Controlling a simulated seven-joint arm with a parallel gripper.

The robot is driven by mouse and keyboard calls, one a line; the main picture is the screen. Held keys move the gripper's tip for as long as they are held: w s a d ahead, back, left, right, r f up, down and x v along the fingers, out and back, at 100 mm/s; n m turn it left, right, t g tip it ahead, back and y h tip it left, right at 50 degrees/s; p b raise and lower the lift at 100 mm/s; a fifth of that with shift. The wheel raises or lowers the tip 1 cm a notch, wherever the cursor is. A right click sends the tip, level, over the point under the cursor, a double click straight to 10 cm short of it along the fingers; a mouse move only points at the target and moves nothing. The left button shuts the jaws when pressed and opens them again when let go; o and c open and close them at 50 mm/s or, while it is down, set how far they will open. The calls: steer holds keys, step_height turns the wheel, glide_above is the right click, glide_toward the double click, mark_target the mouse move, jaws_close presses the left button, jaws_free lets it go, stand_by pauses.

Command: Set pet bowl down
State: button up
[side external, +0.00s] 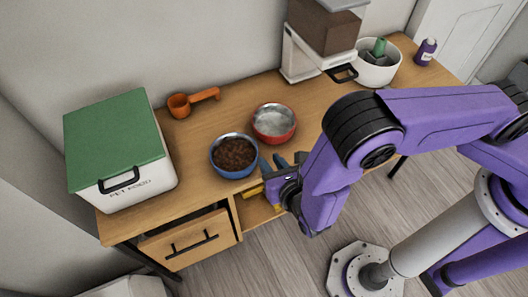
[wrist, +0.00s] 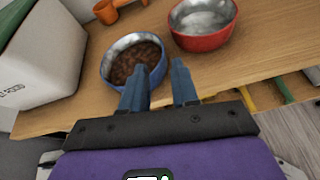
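A blue pet bowl (side external: 234,155) with a metal inside and brown kibble sits on the wooden table near its front edge. It also shows in the wrist view (wrist: 107,68). A red pet bowl (side external: 273,123) with a shiny metal inside stands behind it to the right; it is also in the wrist view (wrist: 203,22). My gripper (side external: 273,163) is just right of the blue bowl's near side. In the wrist view its blue fingers (wrist: 159,72) are apart with nothing between them. The left finger overlaps the blue bowl in the picture; I cannot tell if it touches.
A white pet food bin (side external: 130,185) with a green lid stands at the left. An orange scoop (side external: 192,101) lies behind the bowls. A dispenser (side external: 310,55), a white tub (side external: 376,72) and a purple bottle (side external: 426,52) are at the back right. A drawer (side external: 190,240) is below the tabletop.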

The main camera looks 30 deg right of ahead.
steer(key=shift+v, duration=1.3)
steer(key=d+r+m+g+h, duration=0.6)
steer(key=d+r+m, duration=0.7)
steer(key=d, duration=0.4)
steer(key=s+d+r+m+g+y, duration=0.3)
steer(key=s+d+r+m, duration=0.1)
steer(key=s+d, duration=0.2)
steer(key=s+d+r+m+g+y, duration=0.3)
steer(key=s+d+r+m+g, duration=0.1)
steer(key=s, duration=0.5)
steer(key=shift+s+d+r+m+y, duration=0.35)
steer(key=shift+d+r, duration=0.3)
steer(key=shift+d, duration=0.35)
